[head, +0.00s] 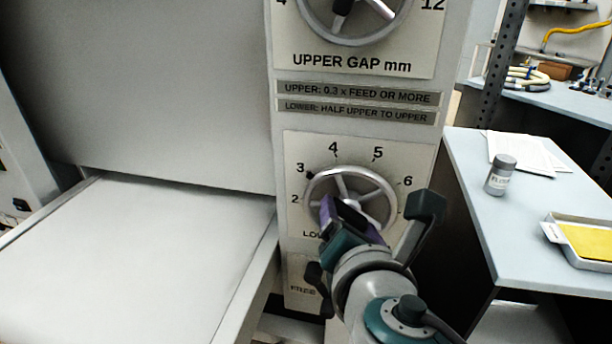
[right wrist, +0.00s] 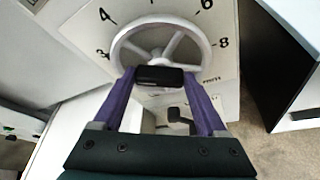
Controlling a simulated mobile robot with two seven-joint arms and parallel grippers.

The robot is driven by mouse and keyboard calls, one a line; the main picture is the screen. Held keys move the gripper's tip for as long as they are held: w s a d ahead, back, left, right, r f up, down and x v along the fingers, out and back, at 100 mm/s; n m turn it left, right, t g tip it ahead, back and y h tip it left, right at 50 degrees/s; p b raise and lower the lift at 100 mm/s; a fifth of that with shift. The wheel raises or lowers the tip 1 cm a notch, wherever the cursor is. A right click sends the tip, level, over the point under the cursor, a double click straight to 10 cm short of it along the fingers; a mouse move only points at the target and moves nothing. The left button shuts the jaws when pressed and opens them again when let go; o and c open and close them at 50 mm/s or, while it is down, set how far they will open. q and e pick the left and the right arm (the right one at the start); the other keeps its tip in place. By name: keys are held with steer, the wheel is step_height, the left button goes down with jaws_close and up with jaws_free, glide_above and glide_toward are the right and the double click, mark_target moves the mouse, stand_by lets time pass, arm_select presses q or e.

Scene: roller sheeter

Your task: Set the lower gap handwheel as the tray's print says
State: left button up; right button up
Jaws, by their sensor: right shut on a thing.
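The lower gap handwheel (head: 390,190), a silver spoked wheel, sits over a dial whose readable numbers include 2 to 6; 8 shows in the right wrist view. A dark mark (head: 310,175) is at the wheel's upper left, near 3. My right gripper (head: 335,212) is at the wheel's lower left. In the right wrist view its purple fingers are shut on a black handle (right wrist: 160,75) at the wheel's rim (right wrist: 203,45). The tray (head: 552,232), holding something yellow, is on the side table; its print is unreadable. My left gripper is not in view.
The upper gap wheel (head: 388,12) is above, with two printed strips (head: 358,92) between the dials. One reads "LOWER: HALF UPPER TO UPPER". The sheeter bed (head: 130,265) is bare.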

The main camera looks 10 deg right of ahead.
steer(key=shift+f+m+t+b, duration=0.3)
steer(key=shift+m+b, duration=0.1)
steer(key=shift+b, duration=0.2)
steer(key=shift+s+d+f+m+t+y+b, duration=0.1)
steer(key=shift+m+t+y+b, duration=0.5)
steer(key=shift+m+b, duration=2.15)
steer(key=shift+w+d+f+m+t+b, duration=0.15)
steer(key=shift+m+t+b, duration=1.1)
steer(key=shift+b, duration=2.85)
steer(key=shift+s+a+f+m+t+y+b, duration=0.25)
steer(key=shift+m+t+b, duration=0.5)
steer(key=shift+m+b, duration=2)
steer(key=shift+w+d+r+n+b, duration=0.1)
steer(key=shift+d+r+n+b, duration=0.1)
steer(key=shift+n+b, duration=0.45)
steer(key=o, duration=1.3)
